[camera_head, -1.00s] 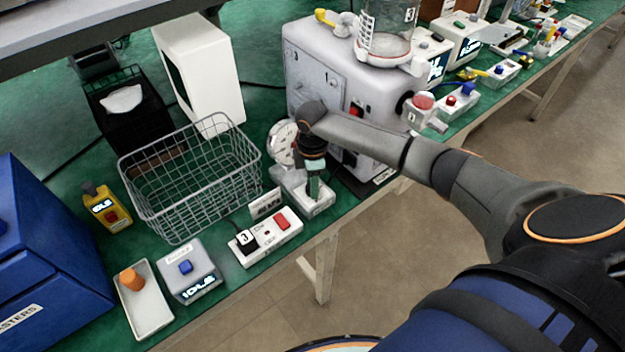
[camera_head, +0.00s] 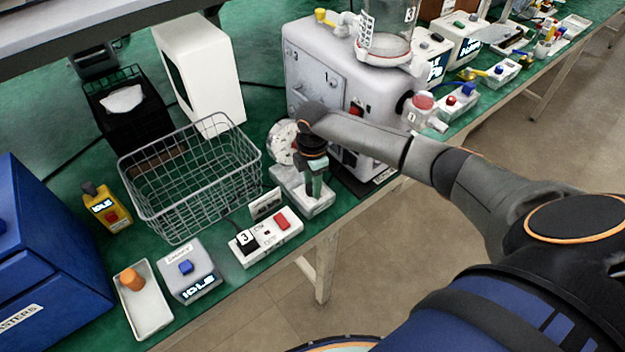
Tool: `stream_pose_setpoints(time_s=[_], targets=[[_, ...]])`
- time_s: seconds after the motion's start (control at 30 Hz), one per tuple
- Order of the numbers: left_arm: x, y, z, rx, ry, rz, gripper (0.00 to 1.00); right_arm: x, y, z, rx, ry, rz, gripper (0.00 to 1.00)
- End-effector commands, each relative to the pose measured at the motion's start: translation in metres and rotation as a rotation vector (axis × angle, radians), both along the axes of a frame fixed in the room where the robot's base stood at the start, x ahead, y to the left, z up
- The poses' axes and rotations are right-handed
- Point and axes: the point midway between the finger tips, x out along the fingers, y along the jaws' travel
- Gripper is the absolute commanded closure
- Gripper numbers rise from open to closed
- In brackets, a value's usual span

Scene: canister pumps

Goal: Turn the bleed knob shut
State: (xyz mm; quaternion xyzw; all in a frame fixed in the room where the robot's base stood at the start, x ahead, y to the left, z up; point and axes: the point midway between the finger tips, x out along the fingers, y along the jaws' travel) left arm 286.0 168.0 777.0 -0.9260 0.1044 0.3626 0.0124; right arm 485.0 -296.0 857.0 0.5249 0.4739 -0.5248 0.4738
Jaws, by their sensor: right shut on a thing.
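My right gripper (camera_head: 312,186) points down over a small white block (camera_head: 320,205) near the table's front edge. It is shut on the bleed knob, which the fingers hide almost wholly. A small white label plate (camera_head: 265,204) stands just left of the block; its print is too small to read surely. My left gripper is not in view.
A large grey pump unit (camera_head: 300,62) stands behind the gripper, with a round dial (camera_head: 283,140) near its lower left. A wire basket (camera_head: 150,200) is to the left. A white switch strip (camera_head: 262,250) lies in front, near the table edge.

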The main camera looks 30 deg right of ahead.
Motion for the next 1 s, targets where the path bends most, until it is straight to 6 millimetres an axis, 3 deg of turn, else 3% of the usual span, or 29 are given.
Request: stream_pose_setpoints(time_s=[0.03,0.07,0.3,0.67,0.77,1.0], targets=[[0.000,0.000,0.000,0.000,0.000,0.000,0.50,0.001,0.001,0.001,0.001,-0.003,0.003,1.00],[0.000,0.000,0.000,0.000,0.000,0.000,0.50,0.001,0.001,0.001,0.001,-0.003,0.003,0.57],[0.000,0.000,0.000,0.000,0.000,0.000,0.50,0.000,0.000,0.001,0.001,-0.002,0.001,0.30],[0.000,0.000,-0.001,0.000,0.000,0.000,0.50,0.001,0.000,0.006,0.001,-0.002,0.001,0.28],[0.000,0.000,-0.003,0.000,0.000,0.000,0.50,0.001,0.000,0.019,0.000,-0.005,0.000,0.28],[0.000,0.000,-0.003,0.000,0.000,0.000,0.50,0.001,0.000,0.072,0.000,-0.006,0.000,0.28]])
